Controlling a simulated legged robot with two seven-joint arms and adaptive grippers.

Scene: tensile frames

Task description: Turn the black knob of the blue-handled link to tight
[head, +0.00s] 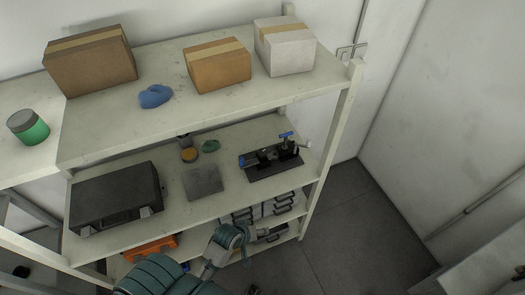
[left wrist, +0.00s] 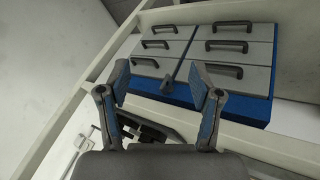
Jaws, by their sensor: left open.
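The tensile frame (head: 270,172) is a dark base plate with black and blue parts, on the right of the middle shelf. My right gripper is not in view.
A grey plate (head: 203,183) and a black case (head: 117,197) lie left of the frame. Boxes (head: 217,65) and a blue cloth-like item (head: 155,96) are on the upper shelf. A drawer cabinet (left wrist: 235,50) shows beyond my fingers. A white post (head: 332,150) bounds the right side.

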